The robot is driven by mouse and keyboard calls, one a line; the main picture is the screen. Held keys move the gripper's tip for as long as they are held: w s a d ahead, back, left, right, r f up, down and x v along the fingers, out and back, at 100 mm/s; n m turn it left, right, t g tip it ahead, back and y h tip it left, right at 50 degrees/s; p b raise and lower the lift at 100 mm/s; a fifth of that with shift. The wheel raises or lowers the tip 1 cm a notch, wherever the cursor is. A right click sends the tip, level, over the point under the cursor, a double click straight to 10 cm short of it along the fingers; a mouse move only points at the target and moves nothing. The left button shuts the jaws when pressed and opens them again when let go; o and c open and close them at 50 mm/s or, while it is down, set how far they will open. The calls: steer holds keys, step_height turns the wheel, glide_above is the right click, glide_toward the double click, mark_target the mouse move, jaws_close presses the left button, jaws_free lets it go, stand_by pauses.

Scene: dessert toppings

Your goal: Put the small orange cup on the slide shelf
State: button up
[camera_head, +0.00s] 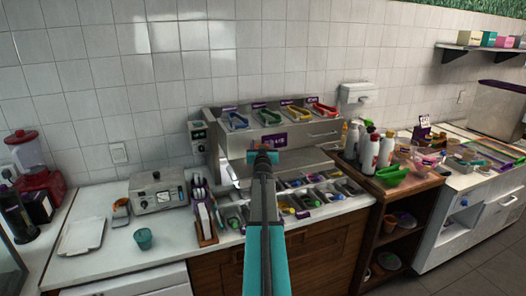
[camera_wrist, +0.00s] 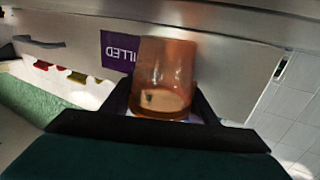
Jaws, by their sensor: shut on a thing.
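My gripper (camera_wrist: 165,100) is shut on a translucent orange cup (camera_wrist: 167,70), with a dark finger on each side of it. In the head view my gripper (camera_head: 263,155) is in front of the steel topping station, and only a small bit of orange shows by it. The cup's far end is near a purple label (camera_wrist: 117,52) on a pale panel in the wrist view; I cannot tell whether they touch. A sloping metal shelf (camera_head: 308,161) lies between the station's upper and lower rows. No part is clearly marked as the slide shelf.
Coloured scoops in bins (camera_head: 297,113) line the station's top. Lower bins (camera_head: 320,193) hold toppings. A teal cup (camera_head: 143,238) stands on the left counter near a grey appliance (camera_head: 157,190). Bottles (camera_head: 371,153) and a green tray (camera_head: 393,176) stand to the right.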

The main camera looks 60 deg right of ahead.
steer(key=shift+f, duration=0.6)
steer(key=shift+f+b, duration=0.15)
steer(key=shift+b, duration=0.2)
steer(key=o, duration=0.7)
steer(key=shift+a+r, duration=0.1)
steer(key=shift+r, duration=0.1)
steer(key=shift+v, duration=5.95)
steer(key=shift+f, duration=0.1)
